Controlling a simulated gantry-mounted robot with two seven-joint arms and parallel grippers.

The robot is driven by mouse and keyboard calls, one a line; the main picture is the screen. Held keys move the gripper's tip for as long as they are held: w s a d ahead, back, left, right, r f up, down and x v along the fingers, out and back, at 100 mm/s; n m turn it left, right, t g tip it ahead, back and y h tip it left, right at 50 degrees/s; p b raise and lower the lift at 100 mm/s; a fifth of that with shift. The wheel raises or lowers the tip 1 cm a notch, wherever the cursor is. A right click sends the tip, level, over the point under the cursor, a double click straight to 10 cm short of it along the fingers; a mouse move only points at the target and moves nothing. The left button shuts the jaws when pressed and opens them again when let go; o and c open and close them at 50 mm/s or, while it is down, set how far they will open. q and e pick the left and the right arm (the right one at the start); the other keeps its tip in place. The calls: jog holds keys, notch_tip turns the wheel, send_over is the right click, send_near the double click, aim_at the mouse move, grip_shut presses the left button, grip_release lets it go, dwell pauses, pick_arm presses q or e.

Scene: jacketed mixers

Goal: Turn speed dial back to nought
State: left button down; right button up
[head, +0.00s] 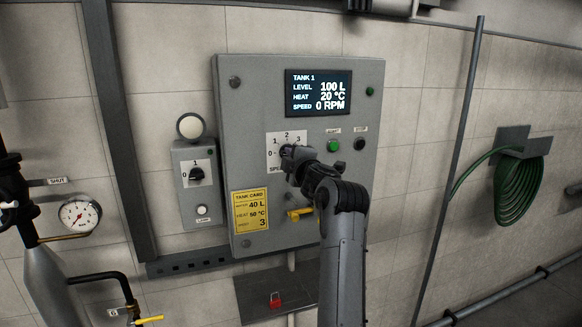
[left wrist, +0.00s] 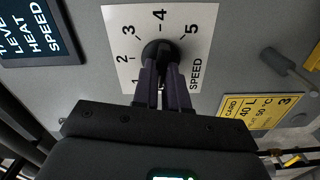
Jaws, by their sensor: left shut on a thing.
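The grey control panel (head: 350,200) carries a white speed scale plate (head: 272,150). In the left wrist view the round black speed dial (left wrist: 157,47) sits on its plate (left wrist: 120,15), with 1 to 5 readable around it and SPEED printed beside. My left gripper (left wrist: 160,72) is shut on the dial, its fingers either side of the knob; in the head view the gripper (head: 288,158) covers the dial. I cannot tell which number the dial points at. The screen (head: 318,93) reads level 100 L, heat 20 °C, speed 0 RPM. My right gripper is not in view.
A green button (head: 333,146) and a black button (head: 359,144) sit right of the dial. A yellow tank card (head: 250,210) is below left, and a yellow handle (head: 299,213) below. A small switch box (head: 200,180) stands left. A green hose (head: 520,185) hangs at right.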

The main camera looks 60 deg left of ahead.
pick_arm(q)
jog(key=shift+n+b, duration=0.75)
jog(key=shift+n, duration=0.35)
jog(key=c, duration=1.2)
grip_release()
jog(key=shift+o, duration=0.2)
jog(key=b+v, duration=0.3)
jog(key=v, duration=0.8)
jog(key=shift+w+a+f, duration=0.1)
jog(key=shift+w+f, duration=0.05)
jog(key=shift+f, duration=0.05)
